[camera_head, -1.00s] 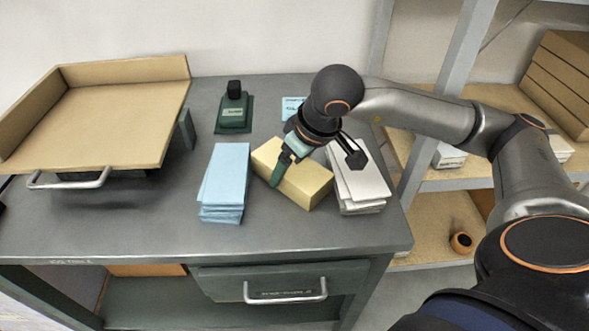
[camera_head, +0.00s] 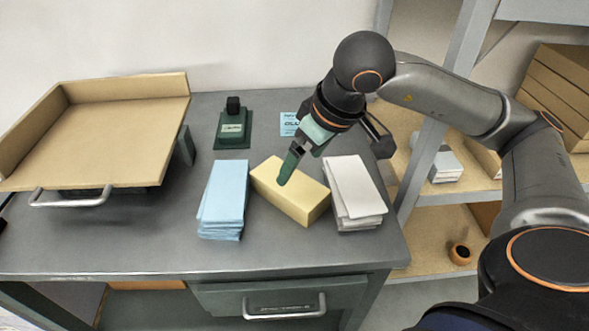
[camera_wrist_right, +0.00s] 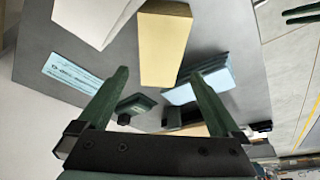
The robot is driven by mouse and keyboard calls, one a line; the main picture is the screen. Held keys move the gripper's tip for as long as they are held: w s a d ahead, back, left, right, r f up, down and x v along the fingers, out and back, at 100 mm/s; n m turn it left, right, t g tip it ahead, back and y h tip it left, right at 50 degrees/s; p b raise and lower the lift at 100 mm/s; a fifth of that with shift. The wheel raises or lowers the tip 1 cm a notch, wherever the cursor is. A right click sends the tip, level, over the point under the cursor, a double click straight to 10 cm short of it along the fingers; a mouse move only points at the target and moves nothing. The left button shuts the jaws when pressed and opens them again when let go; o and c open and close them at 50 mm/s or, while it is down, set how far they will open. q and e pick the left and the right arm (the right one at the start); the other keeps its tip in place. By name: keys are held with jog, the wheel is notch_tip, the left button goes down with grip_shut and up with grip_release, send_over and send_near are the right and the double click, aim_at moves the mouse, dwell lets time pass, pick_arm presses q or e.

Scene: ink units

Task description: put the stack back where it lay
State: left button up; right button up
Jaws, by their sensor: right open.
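A blue paper stack (camera_head: 223,200) lies on the grey desk, left of a pale yellow block or stack (camera_head: 291,192). A white paper stack (camera_head: 354,192) lies close to the right of the yellow one. My right gripper (camera_head: 333,150) is open and empty above the far side of the yellow and white stacks, its green finger overlapping the yellow one in the picture. In the right wrist view the open fingers (camera_wrist_right: 158,74) point toward the yellow stack (camera_wrist_right: 163,48), with the white stack (camera_wrist_right: 93,18) at upper left and the blue stack (camera_wrist_right: 205,80) at right. My left gripper is out of view.
A dark green stamp-like object (camera_head: 233,128) and a light blue label card (camera_head: 290,123) lie at the back of the desk. A tan tray (camera_head: 105,130) stands on the left. Shelves (camera_head: 450,205) stand to the right. The desk's front strip is clear.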

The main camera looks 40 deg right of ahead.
jog(key=shift+v, duration=1.75)
